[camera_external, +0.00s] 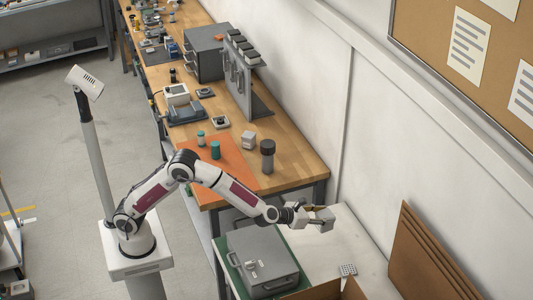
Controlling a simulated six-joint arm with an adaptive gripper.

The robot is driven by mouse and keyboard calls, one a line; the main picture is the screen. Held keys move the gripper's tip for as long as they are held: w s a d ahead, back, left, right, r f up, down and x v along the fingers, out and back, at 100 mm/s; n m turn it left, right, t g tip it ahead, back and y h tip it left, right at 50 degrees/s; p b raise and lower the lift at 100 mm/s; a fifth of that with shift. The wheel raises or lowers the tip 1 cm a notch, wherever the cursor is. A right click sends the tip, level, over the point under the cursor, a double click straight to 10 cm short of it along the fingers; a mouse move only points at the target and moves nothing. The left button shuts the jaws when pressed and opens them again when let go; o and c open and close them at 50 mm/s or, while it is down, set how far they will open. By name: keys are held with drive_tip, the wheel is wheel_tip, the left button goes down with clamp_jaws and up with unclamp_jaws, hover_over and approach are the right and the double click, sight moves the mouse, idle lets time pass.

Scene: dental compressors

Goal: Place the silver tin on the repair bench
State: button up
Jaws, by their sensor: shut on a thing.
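My gripper (317,211) is shut on a small silver-grey tin (325,221). It holds the tin in the air, near the front right corner of the wooden repair bench (298,160) and over the pale surface in front of it. The fingers partly hide the tin. The bench top is above and to the left of my gripper in the picture.
A grey case (262,258) and an open carton (330,291) are in front. The bench's right front corner is clear.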

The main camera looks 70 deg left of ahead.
drive_tip(key=w+a+f+n+y, duration=0.1)
drive_tip(key=w+a+f, duration=0.1)
drive_tip(key=w+f, duration=0.5)
drive_tip(key=shift+w+a+f, duration=0.2)
drive_tip(key=shift+f, duration=0.7)
drive_tip(key=shift+f, duration=2.5)
drive_tip(key=shift+f, duration=2.3)
drive_tip(key=shift+f, duration=0.15)
drive_tip(key=o, duration=1.3)
drive_tip(key=shift+f, duration=0.1)
drive_tip(key=shift+s, duration=0.2)
